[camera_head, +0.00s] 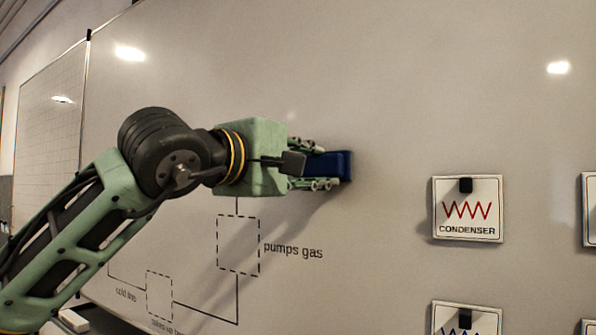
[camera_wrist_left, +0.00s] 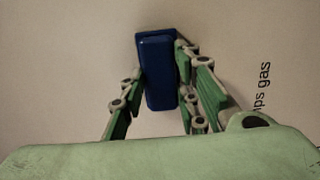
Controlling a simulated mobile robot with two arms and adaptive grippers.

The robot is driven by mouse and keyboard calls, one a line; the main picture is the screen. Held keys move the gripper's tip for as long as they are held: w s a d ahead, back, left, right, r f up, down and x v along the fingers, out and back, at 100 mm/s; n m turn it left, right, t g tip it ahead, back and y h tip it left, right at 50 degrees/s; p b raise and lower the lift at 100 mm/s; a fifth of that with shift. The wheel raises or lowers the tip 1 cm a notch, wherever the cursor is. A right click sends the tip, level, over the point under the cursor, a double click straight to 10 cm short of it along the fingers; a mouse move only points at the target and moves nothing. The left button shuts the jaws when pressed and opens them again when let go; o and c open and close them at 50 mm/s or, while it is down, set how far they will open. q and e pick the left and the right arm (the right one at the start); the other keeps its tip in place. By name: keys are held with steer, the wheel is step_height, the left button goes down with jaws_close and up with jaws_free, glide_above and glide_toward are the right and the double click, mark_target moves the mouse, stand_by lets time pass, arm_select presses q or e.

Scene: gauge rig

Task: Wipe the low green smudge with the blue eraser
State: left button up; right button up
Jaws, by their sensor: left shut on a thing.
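My left gripper (camera_head: 312,168) is shut on the blue eraser (camera_head: 341,164), which is at the face of the whiteboard (camera_head: 400,90). I cannot tell whether it presses on the board or is slightly off it. In the left wrist view the eraser (camera_wrist_left: 158,75) stands between the two green fingers of the left gripper (camera_wrist_left: 162,85). No green smudge shows in either view; the arm and gripper hide part of the board. My right gripper is not in view.
A dashed-box diagram with the words "pumps gas" (camera_head: 293,250) is drawn below the gripper. A CONDENSER card (camera_head: 467,209) hangs to the right, with another card (camera_head: 466,318) below it. A gridded board (camera_head: 48,140) is at the far left. The upper board is clear.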

mark_target(336, 164)
arm_select(q)
steer(key=shift+s+d+f+b, duration=0.1)
steer(key=shift+s+d+b, duration=0.35)
steer(key=shift+s+d, duration=0.25)
steer(key=shift+s+d+b, duration=0.25)
steer(key=shift+s+d, duration=0.2)
steer(key=shift+d, duration=0.25)
steer(key=shift+s+d+b, duration=0.2)
steer(key=shift+s+d, duration=0.2)
steer(key=shift+d, duration=0.25)
steer(key=shift+s+d+b, duration=0.25)
steer(key=shift+s+d, duration=0.2)
steer(key=shift+d, duration=0.25)
steer(key=shift+w+a, duration=0.95)
steer(key=shift+a, duration=0.3)
steer(key=shift+w+a+p, duration=0.25)
steer(key=shift+w+a, duration=0.4)
steer(key=shift+a, duration=0.25)
steer(key=shift+w+a+p, duration=0.25)
steer(key=shift+w+a, duration=0.35)
steer(key=shift+a, duration=0.25)
steer(key=w+a+p, duration=0.2)
steer(key=w+a, duration=0.1)
steer(key=a, duration=0.2)
steer(key=shift+w+a, duration=0.2)
steer(key=shift+w, duration=0.2)
